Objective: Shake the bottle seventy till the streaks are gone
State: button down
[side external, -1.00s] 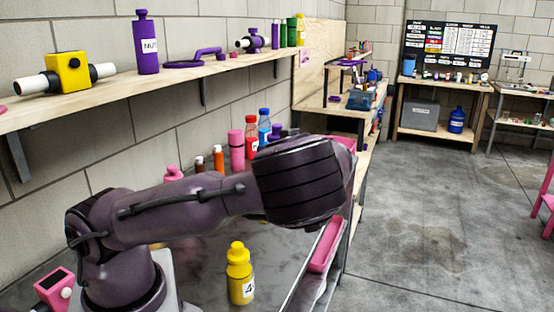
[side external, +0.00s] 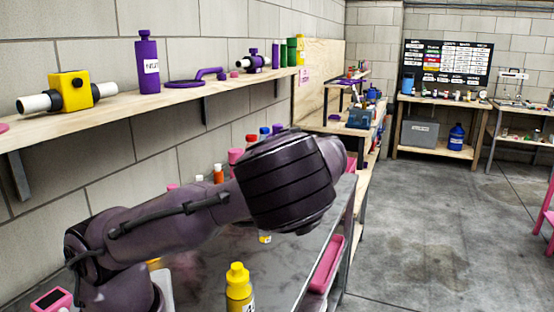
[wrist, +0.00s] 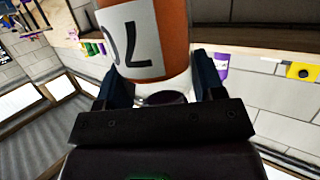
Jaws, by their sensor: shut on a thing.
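In the wrist view, my gripper (wrist: 160,76) is shut on an orange and white bottle (wrist: 168,66), one finger on each side. Its white label carries large dark characters that read as 70 upside down, so this is bottle seventy. The white end of the bottle is toward my gripper, and its far end runs out of the picture. I cannot make out streaks in it. In the side view, the gripper and the held bottle are hidden behind my arm's thick dark wrist.
A yellow numbered bottle (side external: 239,287) stands on the grey bench near my arm. Several bottles, including an orange-brown one (side external: 219,174), stand along the wall behind my arm. A wooden shelf (side external: 120,106) runs above with a purple bottle (side external: 148,62). A pink tray (side external: 327,264) lies at right.

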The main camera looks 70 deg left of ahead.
notch_tip(320, 180, down, 5)
jog(key=shift+s+r, duration=0.1)
notch_tip(320, 180, up, 5)
jog(key=shift+r, duration=0.1)
notch_tip(320, 180, down, 5)
jog(key=shift+f, duration=0.1)
notch_tip(320, 180, up, 7)
jog(key=shift+f, duration=0.2)
notch_tip(320, 180, down, 7)
jog(key=shift+r, duration=0.35)
